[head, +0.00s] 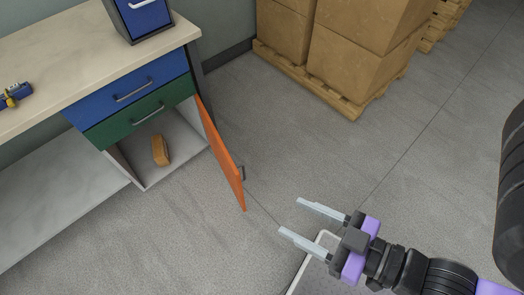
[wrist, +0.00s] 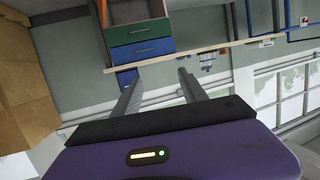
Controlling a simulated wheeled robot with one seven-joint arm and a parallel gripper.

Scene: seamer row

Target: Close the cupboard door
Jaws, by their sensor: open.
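The orange cupboard door (head: 220,155) stands wide open in the head view, swung out from the right side of the cupboard (head: 140,170) under the bench. A dark handle (head: 241,173) shows on its outer side. My gripper (head: 289,217) is open and empty, to the right of the door's free edge and apart from it, with its fingers pointing left. In the wrist view my two fingers (wrist: 158,78) are spread with nothing between them. That view also shows the green drawer (wrist: 138,30) and blue drawer fronts, turned upside down.
A brown block (head: 160,150) lies inside the cupboard. A blue drawer (head: 130,90) and a green drawer (head: 145,117) above it are shut. Boxes (head: 355,60) on a pallet (head: 335,97) stand at the back. The floor between door and pallet is clear.

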